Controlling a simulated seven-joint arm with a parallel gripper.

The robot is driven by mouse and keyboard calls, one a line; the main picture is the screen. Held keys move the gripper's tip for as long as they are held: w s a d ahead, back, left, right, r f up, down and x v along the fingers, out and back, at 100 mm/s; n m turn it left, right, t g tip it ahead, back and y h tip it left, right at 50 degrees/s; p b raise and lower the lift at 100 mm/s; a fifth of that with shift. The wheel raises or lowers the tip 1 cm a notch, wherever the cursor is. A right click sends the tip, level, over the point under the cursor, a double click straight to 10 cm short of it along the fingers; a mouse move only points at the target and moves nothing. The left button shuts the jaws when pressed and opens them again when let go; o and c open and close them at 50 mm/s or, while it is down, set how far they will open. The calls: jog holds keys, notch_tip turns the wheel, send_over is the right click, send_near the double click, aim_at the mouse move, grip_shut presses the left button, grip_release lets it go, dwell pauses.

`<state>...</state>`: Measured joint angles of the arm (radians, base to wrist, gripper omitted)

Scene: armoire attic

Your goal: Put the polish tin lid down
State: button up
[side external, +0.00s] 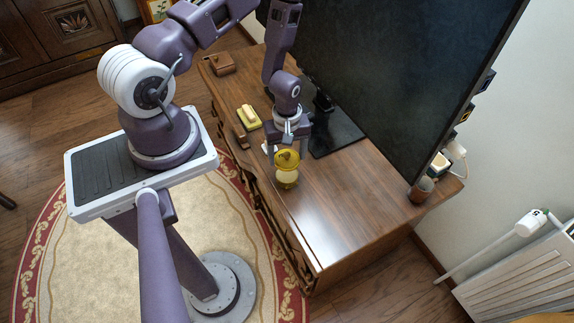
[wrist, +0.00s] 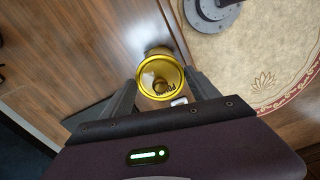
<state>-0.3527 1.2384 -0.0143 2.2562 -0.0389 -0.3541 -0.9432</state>
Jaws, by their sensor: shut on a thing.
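The yellow polish tin lid (side external: 288,157) is between the fingers of my gripper (side external: 287,152), which is shut on it. A pale yellow, rounded thing, which looks like the tin (side external: 287,179), shows just below the lid in the side view.
The wooden cabinet top (side external: 335,205) is clear toward its near right end. A large dark screen (side external: 400,75) stands behind my gripper on a black base (side external: 336,132). A yellow sponge-like block (side external: 248,117) and a brown box (side external: 219,63) lie to the left. A brown cup (side external: 420,190) stands right.

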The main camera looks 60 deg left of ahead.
jog(key=shift+w+a+r, duration=0.1)
jog(key=shift+w+r, duration=0.15)
jog(key=shift+r, duration=0.35)
jog(key=shift+w+a+r, duration=0.1)
jog(key=shift+w+r, duration=0.15)
jog(key=shift+r, duration=0.35)
send_over(318, 155)
jog(key=shift+n, duration=0.3)
notch_tip(318, 155, down, 11)
jog(key=shift+a+r, duration=0.1)
jog(key=shift+r, duration=0.1)
jog(key=o, duration=1.3)
jog(key=shift+f, duration=0.1)
